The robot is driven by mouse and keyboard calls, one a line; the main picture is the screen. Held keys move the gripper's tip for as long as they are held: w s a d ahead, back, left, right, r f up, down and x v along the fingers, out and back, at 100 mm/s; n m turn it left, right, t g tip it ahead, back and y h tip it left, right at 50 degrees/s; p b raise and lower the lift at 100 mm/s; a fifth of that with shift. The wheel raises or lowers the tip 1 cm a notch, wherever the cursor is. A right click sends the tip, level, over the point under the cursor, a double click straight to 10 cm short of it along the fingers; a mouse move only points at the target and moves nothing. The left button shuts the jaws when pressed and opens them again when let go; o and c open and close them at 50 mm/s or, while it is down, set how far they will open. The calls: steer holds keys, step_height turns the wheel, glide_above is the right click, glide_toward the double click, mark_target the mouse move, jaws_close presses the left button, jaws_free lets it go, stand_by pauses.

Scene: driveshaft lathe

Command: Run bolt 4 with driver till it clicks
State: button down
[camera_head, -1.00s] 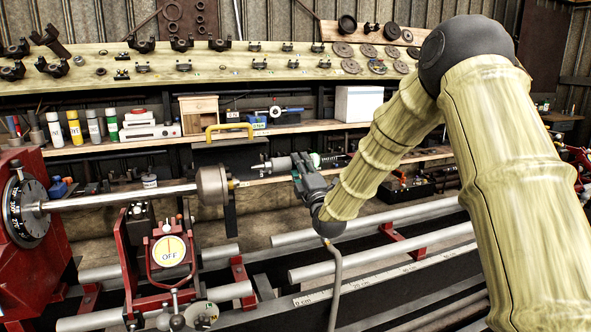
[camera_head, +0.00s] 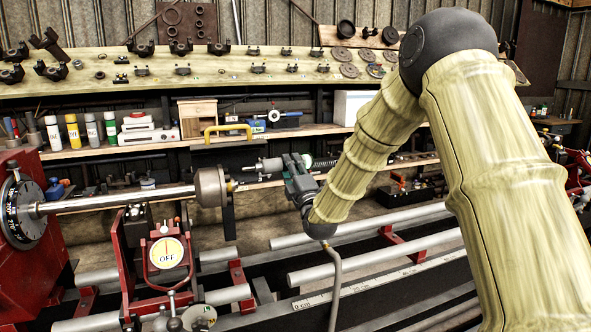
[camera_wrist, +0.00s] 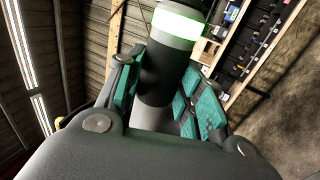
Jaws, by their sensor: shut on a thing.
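My gripper (camera_head: 292,170) is shut on a grey driver (camera_head: 268,164), which points left and lies nearly level. In the wrist view the driver (camera_wrist: 160,85) stands between the green-padded fingers, with a dark grip section and a bright green glowing ring (camera_wrist: 180,22). The driver's thin tip end is close to the right face of the round flange (camera_head: 210,187) on the steel shaft (camera_head: 120,198). In the head view a small gap shows between tip and flange. Small bolt-like bits (camera_head: 232,186) show on the flange's right side; their numbers are not readable.
A red lathe head (camera_head: 35,260) with a dark dial holds the shaft's left end. A red stand with an "OFF" dial (camera_head: 167,253) is below the shaft. Pale rails (camera_head: 350,260) run below my gripper. A shelf with a yellow handle (camera_head: 228,130) is behind.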

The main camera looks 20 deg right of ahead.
mark_target(278, 169)
steer(key=shift+a+b, duration=0.4)
steer(key=shift+a, duration=1.45)
steer(key=shift+s+a+r+b, duration=0.1)
steer(key=shift+a+b, duration=0.25)
steer(key=shift+b, duration=0.45)
stand_by(3.1)
steer(key=shift+d, duration=0.15)
